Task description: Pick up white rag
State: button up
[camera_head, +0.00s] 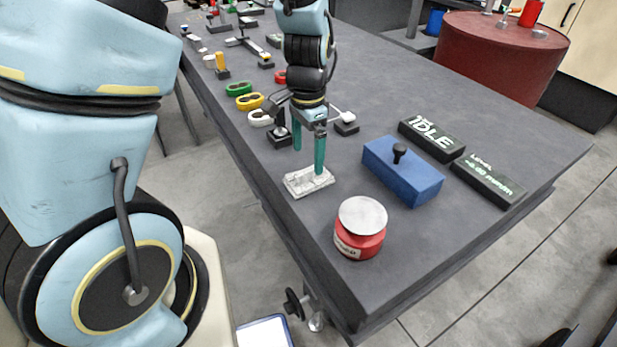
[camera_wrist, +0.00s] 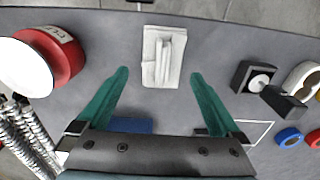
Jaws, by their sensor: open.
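The white rag (camera_head: 307,182) lies folded on the dark table near its left edge in the head view. It also shows in the wrist view (camera_wrist: 163,57), top centre, flat with a raised fold along its middle. My gripper (camera_head: 308,163) points down over the rag with its two green fingers apart. In the wrist view the open fingers (camera_wrist: 158,72) point towards the rag, one to each side of its near end, with nothing held between them. In the head view one fingertip overlaps the rag; I cannot tell whether it touches.
A red tin with a white lid (camera_head: 361,228) stands at the near table corner. A blue block with a black knob (camera_head: 403,170) and two black display boxes (camera_head: 432,138) are to the right. Coloured rings (camera_head: 249,102) and black fixtures lie beyond my gripper. A red barrel (camera_head: 500,55) stands behind.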

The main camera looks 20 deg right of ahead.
aim_at(308, 168)
jog(key=shift+w+d+f+p, duration=0.15)
jog(key=shift+f+p, duration=0.15)
jog(key=shift+f, duration=1.3)
jog(key=shift+w+d+f+p, duration=0.1)
jog(key=shift+f+p, duration=0.2)
jog(key=shift+f, duration=1.3)
jog(key=c, duration=1.3)
jog(key=shift+r+b, duration=0.5)
jog(key=shift+r, duration=4.55)
jog(key=shift+c, duration=0.2)
